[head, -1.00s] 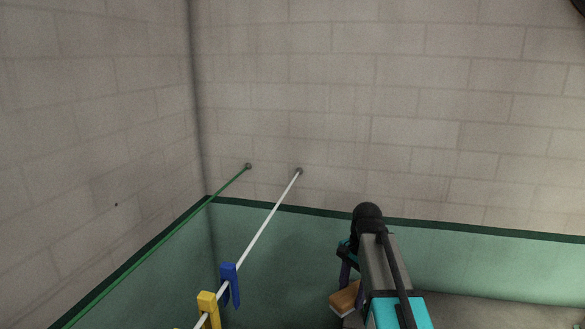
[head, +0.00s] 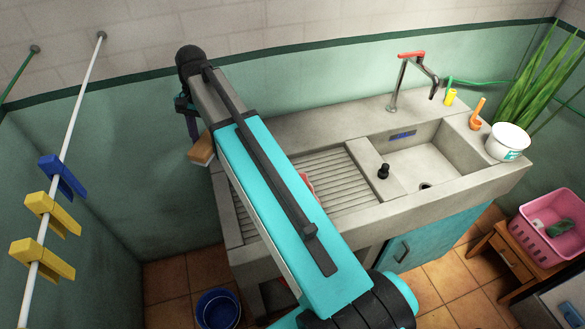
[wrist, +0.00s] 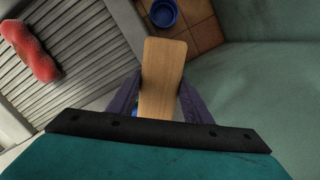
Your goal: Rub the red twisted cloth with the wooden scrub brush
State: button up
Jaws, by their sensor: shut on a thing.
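The wooden scrub brush (wrist: 163,75) is held between the two purple fingers of my gripper (wrist: 158,100), its flat wooden back facing the wrist camera. Its bristles are hidden. In the head view the brush (head: 202,150) hangs under my gripper (head: 190,125), just off the left end of the concrete sink. The red twisted cloth (wrist: 31,52) lies on the ribbed washboard at upper left in the wrist view, apart from the brush. In the head view only a sliver of the cloth (head: 306,181) shows beside my arm, which hides the rest.
The washboard (head: 345,184) adjoins a basin (head: 410,160) with a tap (head: 399,85). A white tub (head: 508,142) stands on the right rim. A blue bucket (head: 218,308) is on the floor. A clothesline with pegs (head: 50,222) runs at left. A pink basket (head: 548,226) is at right.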

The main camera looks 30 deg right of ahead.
dwell(0.3)
jog(key=s+d+r+m+t+p, duration=0.1)
jog(key=s+d+m+p, duration=0.3)
jog(key=d, duration=0.9)
jog(key=s+d+r+m+p, duration=0.1)
jog(key=s+d+m+p, duration=0.3)
jog(key=d+m+p, duration=0.5)
jog(key=d+m, duration=0.4)
jog(key=shift+s+d+m+t, duration=0.2)
jog(key=shift+m+t, duration=0.1)
jog(key=shift+t, duration=0.1)
jog(key=shift+s+a, duration=0.1)
jog(key=shift+s, duration=0.05)
